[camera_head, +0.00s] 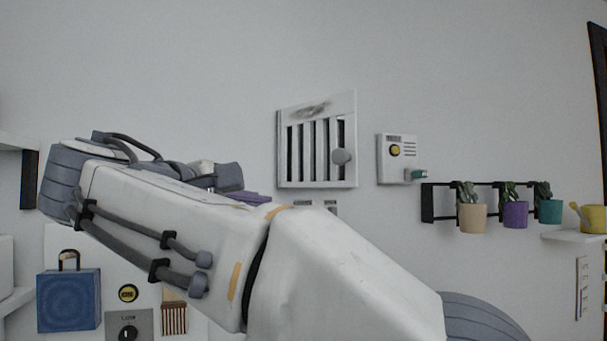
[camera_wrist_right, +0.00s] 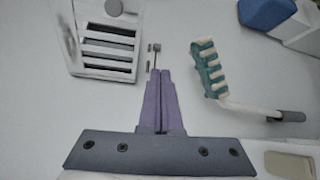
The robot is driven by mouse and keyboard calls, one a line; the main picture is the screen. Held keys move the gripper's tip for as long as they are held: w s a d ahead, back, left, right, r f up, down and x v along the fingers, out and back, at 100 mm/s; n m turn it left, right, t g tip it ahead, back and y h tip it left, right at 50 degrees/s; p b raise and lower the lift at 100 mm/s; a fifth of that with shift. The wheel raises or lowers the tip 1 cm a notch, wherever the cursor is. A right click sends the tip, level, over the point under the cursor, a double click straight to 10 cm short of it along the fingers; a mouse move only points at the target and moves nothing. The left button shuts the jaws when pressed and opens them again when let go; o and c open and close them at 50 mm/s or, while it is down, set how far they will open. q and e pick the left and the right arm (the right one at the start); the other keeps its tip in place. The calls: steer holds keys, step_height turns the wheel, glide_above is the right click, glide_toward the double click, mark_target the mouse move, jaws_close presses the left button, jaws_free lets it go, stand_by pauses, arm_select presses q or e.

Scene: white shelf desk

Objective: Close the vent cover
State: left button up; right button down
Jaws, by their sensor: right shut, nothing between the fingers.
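My right gripper (camera_wrist_right: 159,72) is shut and empty, apart from the cover. In the head view only a bit of its purple fingers (camera_head: 243,197) shows behind my arm. My left gripper is out of view.
A small panel with a yellow button (camera_head: 395,150) and teal lever is right of the vent. A rack of potted plants (camera_head: 515,215) is further right. A blue box (camera_head: 69,300) is lower left. A teal-and-white brush-like object (camera_wrist_right: 208,68) is right of my fingers in the wrist view.

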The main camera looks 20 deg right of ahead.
step_height(320, 180, up, 8)
steer(key=s+d+m+g+h, duration=0.1)
steer(key=s+d+m+h, duration=0.1)
steer(key=s+m+h, duration=0.1)
steer(key=p, duration=0.5)
glide_toward(338, 158)
steer(key=x, duration=0.6)
steer(key=shift+w+d+r, duration=0.1)
steer(key=shift+d+r, duration=0.1)
steer(key=shift+d, duration=0.15)
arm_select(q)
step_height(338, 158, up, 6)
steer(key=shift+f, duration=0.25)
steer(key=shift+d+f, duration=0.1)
arm_select(e)
steer(key=shift+w+f, duration=0.1)
